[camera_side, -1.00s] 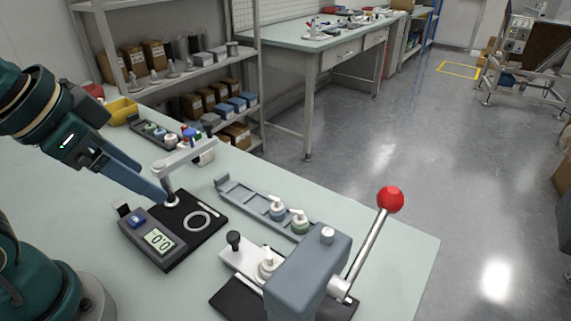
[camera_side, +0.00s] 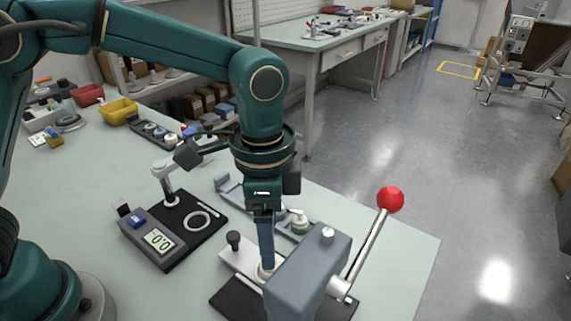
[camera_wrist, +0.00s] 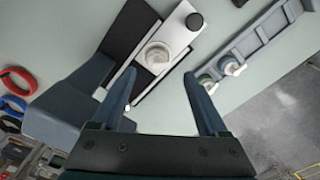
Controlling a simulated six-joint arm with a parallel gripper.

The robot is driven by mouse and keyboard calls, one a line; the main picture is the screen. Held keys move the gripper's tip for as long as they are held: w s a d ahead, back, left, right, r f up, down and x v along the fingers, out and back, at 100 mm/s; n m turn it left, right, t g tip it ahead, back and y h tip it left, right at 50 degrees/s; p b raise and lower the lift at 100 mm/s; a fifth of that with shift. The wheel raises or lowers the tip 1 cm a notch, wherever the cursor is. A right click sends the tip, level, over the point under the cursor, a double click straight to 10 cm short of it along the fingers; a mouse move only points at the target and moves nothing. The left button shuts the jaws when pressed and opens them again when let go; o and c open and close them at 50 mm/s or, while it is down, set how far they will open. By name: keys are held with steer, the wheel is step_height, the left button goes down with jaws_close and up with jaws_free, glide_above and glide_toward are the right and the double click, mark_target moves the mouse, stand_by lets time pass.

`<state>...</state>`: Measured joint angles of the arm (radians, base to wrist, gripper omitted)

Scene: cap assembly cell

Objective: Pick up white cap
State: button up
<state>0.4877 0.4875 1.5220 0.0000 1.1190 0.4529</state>
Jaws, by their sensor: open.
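The white cap (camera_wrist: 156,55) is a round, stepped white piece seated on the pale plate of the press fixture. In the side view the white cap (camera_side: 264,271) is mostly hidden behind my fingers and the press head. My gripper (camera_side: 267,262) points straight down over it. In the wrist view my gripper (camera_wrist: 158,76) is open, with the cap showing between and just beyond the two fingertips. No contact with the cap is visible.
The grey press (camera_side: 308,275) with a red-knobbed lever (camera_side: 390,200) stands close to my fingers. A black knob (camera_side: 233,239) rises from the plate. A rail tray (camera_wrist: 258,40) holding small jars (camera_wrist: 231,66) lies beside it. A scale (camera_side: 165,238) sits to the left.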

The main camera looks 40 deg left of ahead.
steer(key=shift+s+d+f, duration=0.15)
steer(key=shift+s+f, duration=0.1)
steer(key=shift+f, duration=2.55)
steer(key=c, duration=1)
